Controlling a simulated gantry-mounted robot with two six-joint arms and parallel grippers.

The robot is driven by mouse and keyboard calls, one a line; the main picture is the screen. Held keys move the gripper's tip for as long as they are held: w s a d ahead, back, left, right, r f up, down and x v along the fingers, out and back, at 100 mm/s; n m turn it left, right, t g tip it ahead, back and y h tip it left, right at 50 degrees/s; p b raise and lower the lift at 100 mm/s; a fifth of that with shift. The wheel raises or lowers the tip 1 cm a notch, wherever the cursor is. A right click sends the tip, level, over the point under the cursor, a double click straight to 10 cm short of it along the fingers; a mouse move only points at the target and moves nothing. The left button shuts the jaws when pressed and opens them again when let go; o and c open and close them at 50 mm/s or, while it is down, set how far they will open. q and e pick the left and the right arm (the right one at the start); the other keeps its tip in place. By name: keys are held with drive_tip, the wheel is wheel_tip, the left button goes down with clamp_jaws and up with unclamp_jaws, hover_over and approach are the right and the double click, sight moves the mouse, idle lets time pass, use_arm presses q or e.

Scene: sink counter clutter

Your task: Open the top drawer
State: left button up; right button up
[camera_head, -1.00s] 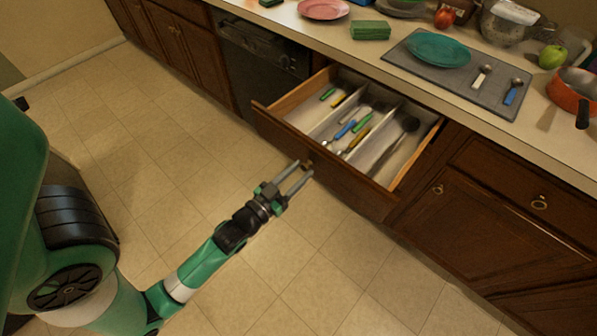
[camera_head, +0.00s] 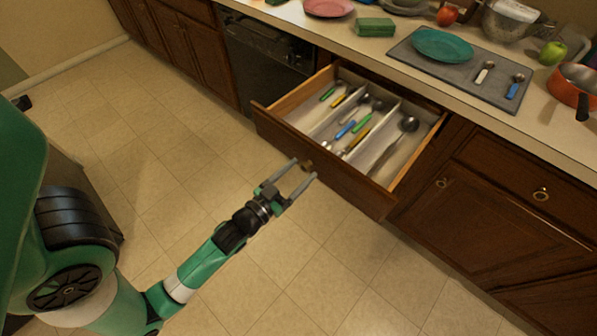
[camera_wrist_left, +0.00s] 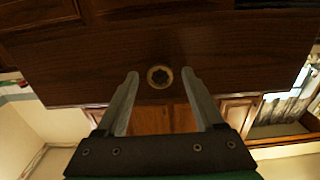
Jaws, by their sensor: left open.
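The top drawer (camera_head: 330,172) is pulled out from the counter, and its inside shows. It holds several utensils with green, yellow and blue handles in a divided tray (camera_head: 392,160). The round brass knob on its front (camera_head: 307,165) also shows in the left wrist view (camera_wrist_left: 160,76). My left gripper (camera_head: 306,169) is open in front of the drawer. In the left wrist view its fingers (camera_wrist_left: 160,78) stand apart on either side of the knob, with gaps between them and it. My right gripper is in neither view.
The counter holds a grey mat (camera_head: 410,61) with a teal plate (camera_head: 443,46) and two spoons, a green sponge (camera_head: 375,27), and an orange pan (camera_head: 574,86). Closed cabinets (camera_head: 490,215) stand at the right. The tiled floor (camera_head: 190,180) is clear.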

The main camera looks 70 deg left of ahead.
use_arm(q)
drive_tip(key=shift+s, duration=0.1)
drive_tip(key=shift+s+d+f, duration=0.1)
drive_tip(key=shift+s+d, duration=0.1)
drive_tip(key=shift+s, duration=0.1)
drive_tip(key=b+v, duration=0.6)
drive_tip(key=v, duration=0.4)
drive_tip(key=shift+s+d, duration=0.15)
drive_tip(key=shift+s, duration=0.2)
